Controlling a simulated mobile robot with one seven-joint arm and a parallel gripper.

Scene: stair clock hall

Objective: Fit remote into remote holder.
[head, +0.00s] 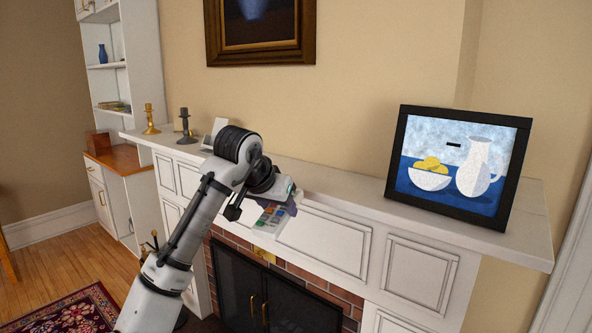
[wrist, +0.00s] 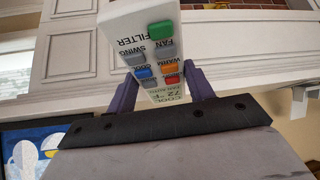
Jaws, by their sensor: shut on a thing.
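The remote (head: 268,219) is a white air-conditioner remote with green, grey, blue, orange and red buttons and a small display. My gripper (head: 284,199) is shut on it in front of the mantel's front edge. In the wrist view the remote (wrist: 137,20) stands between the two dark fingers, its display end nearest the palm and its other end pointing away. A small white object (head: 218,126) on the mantel, partly hidden behind my arm, may be the remote holder; I cannot tell for sure.
The white mantel shelf (head: 335,183) is bare between my arm and a framed still life (head: 455,165). Brass (head: 151,118) and dark (head: 185,127) candlesticks stand at its left. The fireplace screen (head: 270,290) is below.

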